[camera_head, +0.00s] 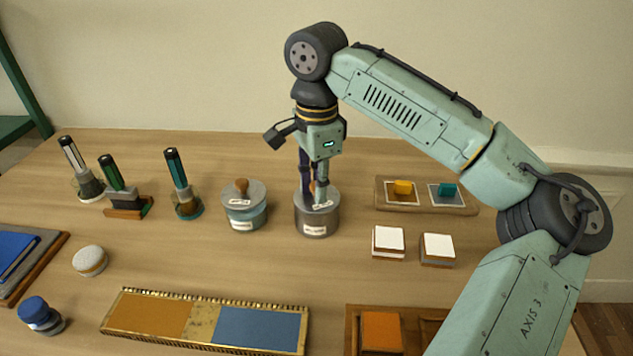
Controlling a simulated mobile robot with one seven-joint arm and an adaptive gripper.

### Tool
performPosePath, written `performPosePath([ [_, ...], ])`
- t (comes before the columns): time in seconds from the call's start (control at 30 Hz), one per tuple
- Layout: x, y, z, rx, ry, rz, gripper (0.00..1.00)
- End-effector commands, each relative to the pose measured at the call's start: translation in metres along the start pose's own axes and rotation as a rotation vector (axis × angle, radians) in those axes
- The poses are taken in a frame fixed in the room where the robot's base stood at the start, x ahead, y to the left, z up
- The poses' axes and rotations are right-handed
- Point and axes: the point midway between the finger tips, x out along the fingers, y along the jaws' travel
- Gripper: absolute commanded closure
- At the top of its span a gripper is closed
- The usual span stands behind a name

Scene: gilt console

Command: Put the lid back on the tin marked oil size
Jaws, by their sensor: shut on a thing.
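Two metal tins stand near the middle of the table. The left tin (244,217) has a pale blue-grey body, and its lid (235,195) with a wooden knob sits on it. The right tin (316,226) is plain grey. My gripper (316,190) points straight down over the right tin, shut on the wooden knob of a grey lid (327,205). That lid is at the right tin's mouth and looks level; I cannot tell whether it is fully seated. Both tins carry small white labels, too small to read. The gripper fingers partly hide the knob.
A wooden tray (462,208) with yellow and teal blocks lies right of the tins, with two white-topped blocks (389,240) in front. Several upright handled tools (176,180) stand left. A gilt panel (205,317) lies in front. Bare table separates the tins from it.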

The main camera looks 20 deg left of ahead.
Motion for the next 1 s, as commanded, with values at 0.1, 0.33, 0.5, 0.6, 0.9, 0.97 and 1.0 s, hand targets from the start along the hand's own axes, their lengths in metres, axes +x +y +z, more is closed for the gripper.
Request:
performPosePath([
  [0.1, 0.0000, 0.0000, 0.0000, 0.000, 0.000, 0.000, 1.00],
  [0.33, 0.0000, 0.0000, -0.0001, 0.000, 0.000, 0.000, 0.69],
  [0.5, 0.0000, 0.0000, -0.0001, 0.000, 0.001, 0.000, 0.57],
  [0.6, 0.0000, 0.0000, -0.0001, 0.000, 0.001, 0.000, 0.56],
  [0.9, 0.0001, 0.0000, -0.0001, 0.000, 0.001, 0.000, 0.45],
  [0.97, 0.0001, 0.0000, -0.0001, 0.000, 0.000, 0.000, 0.41],
  [1.0, 0.0001, 0.0000, -0.0001, 0.000, 0.000, 0.000, 0.39],
])
